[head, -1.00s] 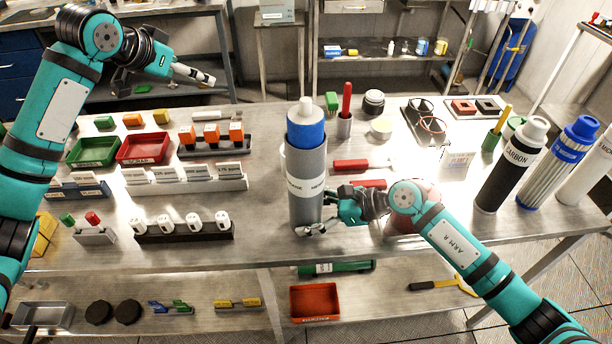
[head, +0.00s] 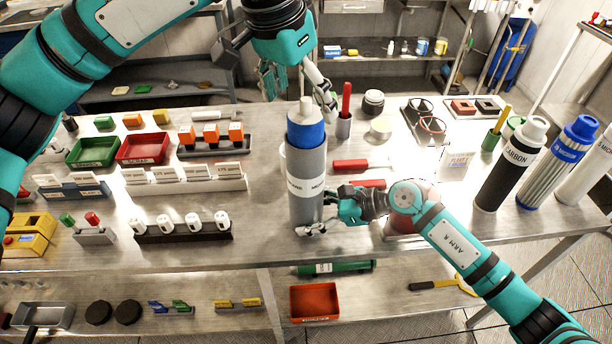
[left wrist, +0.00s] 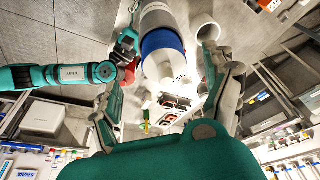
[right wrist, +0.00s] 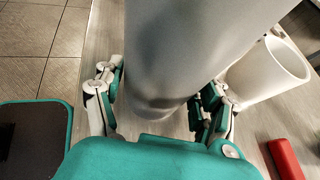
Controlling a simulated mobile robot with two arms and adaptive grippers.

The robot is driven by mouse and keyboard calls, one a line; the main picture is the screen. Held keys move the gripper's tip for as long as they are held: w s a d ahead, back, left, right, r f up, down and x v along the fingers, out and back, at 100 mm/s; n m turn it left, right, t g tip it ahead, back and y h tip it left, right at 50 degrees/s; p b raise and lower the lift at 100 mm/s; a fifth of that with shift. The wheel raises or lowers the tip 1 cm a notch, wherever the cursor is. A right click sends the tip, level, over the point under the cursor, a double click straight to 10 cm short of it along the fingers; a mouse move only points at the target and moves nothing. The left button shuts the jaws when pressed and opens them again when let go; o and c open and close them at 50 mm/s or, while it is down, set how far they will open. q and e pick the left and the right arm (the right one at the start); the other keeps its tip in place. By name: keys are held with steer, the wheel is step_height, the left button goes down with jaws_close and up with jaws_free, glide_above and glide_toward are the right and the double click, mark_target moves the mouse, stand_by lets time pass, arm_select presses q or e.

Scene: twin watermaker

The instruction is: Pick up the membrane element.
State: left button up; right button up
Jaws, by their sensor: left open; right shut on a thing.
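A tall grey cylinder (head: 307,190) with a blue collar (head: 306,133) and a white top stands upright near the front of the bench; its label is only partly readable, so I take it as the membrane element. My right gripper (right wrist: 160,92) is shut on its lower body, a finger on each side. My left gripper (head: 297,88) is open above and behind the top. In the left wrist view, the cylinder's blue collar (left wrist: 163,45) shows between and beyond the spread fingers. I cannot tell whether they touch it.
A white cup (right wrist: 268,75) stands close beside the cylinder. A red-handled tool (head: 350,165) lies to its right. White card racks (head: 185,178) and a dark holder with white pieces (head: 183,231) are left. A black carbon cylinder (head: 508,165) and others stand far right.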

mark_target(305, 115)
arm_select(q)
steer(key=shift+x, duration=3)
steer(key=shift+w+a+r, duration=0.1)
steer(key=shift+w, duration=0.1)
steer(key=c, duration=1.2)
step_height(305, 115, up, 10)
steer(key=o, duration=0.5)
steer(key=c, duration=0.6)
steer(key=shift+o, duration=0.2)
step_height(305, 115, up, 19)
steer(key=shift+s, duration=0.1)
arm_select(e)
steer(key=o, duration=1.6)
